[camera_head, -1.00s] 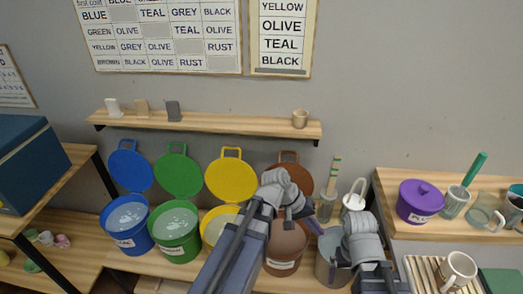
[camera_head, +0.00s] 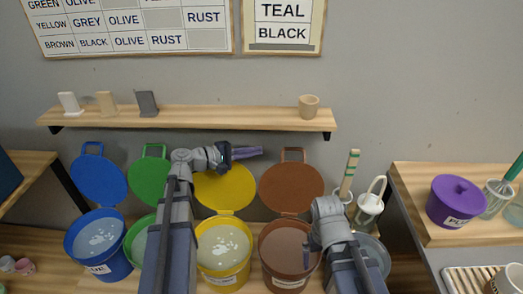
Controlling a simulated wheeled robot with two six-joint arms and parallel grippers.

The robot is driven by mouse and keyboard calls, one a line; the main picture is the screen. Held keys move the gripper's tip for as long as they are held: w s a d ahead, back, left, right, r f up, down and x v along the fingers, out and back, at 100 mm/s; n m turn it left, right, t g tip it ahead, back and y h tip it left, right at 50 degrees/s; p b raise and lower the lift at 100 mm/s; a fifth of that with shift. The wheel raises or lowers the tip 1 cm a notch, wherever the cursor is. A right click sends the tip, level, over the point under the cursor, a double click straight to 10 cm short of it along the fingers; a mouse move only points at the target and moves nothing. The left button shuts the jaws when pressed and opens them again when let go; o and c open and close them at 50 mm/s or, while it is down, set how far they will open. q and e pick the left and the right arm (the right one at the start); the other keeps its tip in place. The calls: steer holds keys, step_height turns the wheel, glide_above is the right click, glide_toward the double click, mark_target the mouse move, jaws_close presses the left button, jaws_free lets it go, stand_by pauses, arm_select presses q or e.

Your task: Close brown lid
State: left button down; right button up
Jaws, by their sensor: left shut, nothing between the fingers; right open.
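The brown lid (camera_head: 290,190) stands open and upright behind the brown bucket (camera_head: 268,268), its handle loop at the top. The bucket's brown contents show. My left gripper (camera_head: 248,153) is shut and empty. It points right, in front of the top of the yellow lid, just left of the brown lid's handle in the picture. My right gripper (camera_head: 307,258) shows over the right part of the brown bucket, with its arm beside it; its fingers are small and partly hidden.
Open blue (camera_head: 98,182), green (camera_head: 147,181) and yellow (camera_head: 226,190) lids stand left of the brown one, behind their buckets. A wall shelf (camera_head: 220,120) runs above. A grey bucket (camera_head: 374,250) and jars with tools (camera_head: 369,207) stand right.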

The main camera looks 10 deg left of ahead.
arm_select(q)
steer(key=b+x, duration=0.1)
steer(key=x, duration=0.7)
steer(key=shift+w+d+f, duration=0.1)
steer(key=shift+w+d, duration=0.15)
steer(key=shift+d, duration=0.05)
arm_select(e)
steer(key=shift+f, duration=0.8)
arm_select(q)
steer(key=shift+s, duration=0.1)
arm_select(e)
steer(key=shift+s+f, duration=0.1)
steer(key=shift+s, duration=0.05)
